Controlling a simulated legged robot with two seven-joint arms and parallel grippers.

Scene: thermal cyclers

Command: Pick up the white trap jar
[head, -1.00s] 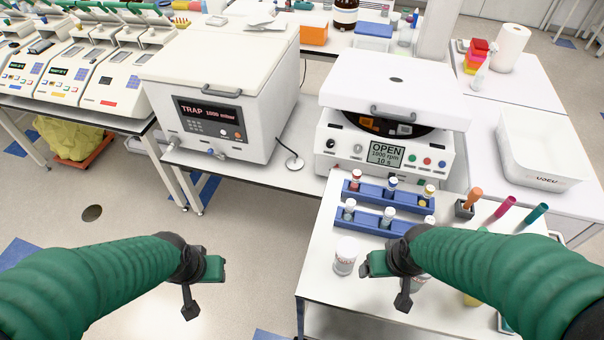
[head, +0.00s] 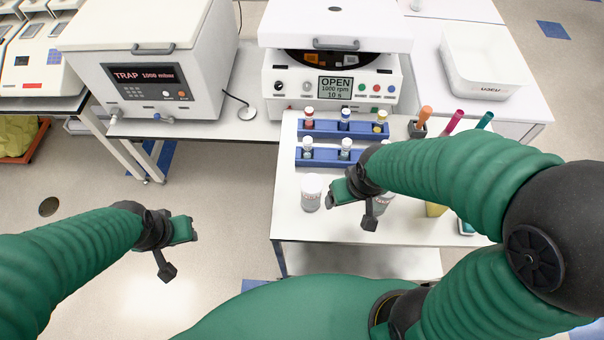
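A white-lidded jar (head: 312,192) stands upright on the white table (head: 300,226), near its left edge. Its label is too small to read. My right gripper (head: 351,212) is open and empty just right of this jar, with a small gap between them. A second jar (head: 384,205) is partly hidden behind my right gripper and wrist. My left gripper (head: 180,252) is open and empty over the floor, left of the table.
Blue racks (head: 336,129) with capped vials stand behind the jars. Coloured tubes (head: 452,124) stand at the right. Behind are an open centrifuge (head: 300,85) and a box marked TRAP (head: 150,90). A white bin (head: 487,70) is at the back right.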

